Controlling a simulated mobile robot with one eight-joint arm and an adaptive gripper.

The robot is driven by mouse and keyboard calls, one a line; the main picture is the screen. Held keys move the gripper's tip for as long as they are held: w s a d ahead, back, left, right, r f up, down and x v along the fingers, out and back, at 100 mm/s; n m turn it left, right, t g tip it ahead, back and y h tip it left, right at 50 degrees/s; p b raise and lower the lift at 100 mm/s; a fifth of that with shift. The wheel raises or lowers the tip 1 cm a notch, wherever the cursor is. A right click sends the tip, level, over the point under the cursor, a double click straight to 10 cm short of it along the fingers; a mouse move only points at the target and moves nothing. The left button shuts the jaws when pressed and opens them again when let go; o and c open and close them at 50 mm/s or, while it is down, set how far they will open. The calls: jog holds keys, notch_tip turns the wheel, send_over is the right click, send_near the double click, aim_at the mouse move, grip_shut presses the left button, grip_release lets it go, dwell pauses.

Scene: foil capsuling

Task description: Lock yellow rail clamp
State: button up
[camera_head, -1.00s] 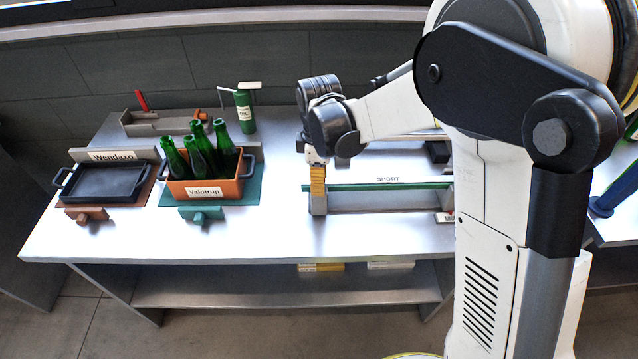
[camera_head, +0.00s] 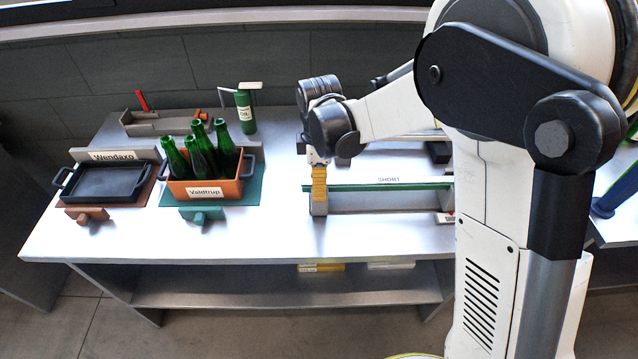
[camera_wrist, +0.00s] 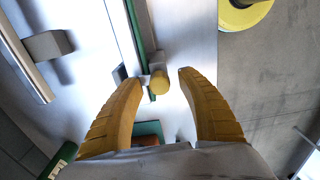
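The yellow clamp knob (camera_wrist: 159,82) shows in the wrist view at the near end of a rail (camera_wrist: 133,30) with a green strip. My gripper (camera_wrist: 159,77) has its two yellow fingers spread, one on each side of the knob. A gap shows between each fingertip and the knob, so nothing is held. In the head view my gripper (camera_head: 319,190) points down at the left end of the green-topped rail (camera_head: 380,187), which is marked SHORT. The fingers hide the knob there.
Left of the rail stand an orange crate (camera_head: 205,188) of green bottles labelled Valdtrup and a black tray (camera_head: 105,182) near a Wendaxo sign. The bench top (camera_head: 270,235) is clear between the crate and the rail.

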notch_tip(320, 180, up, 12)
dwell(0.6)
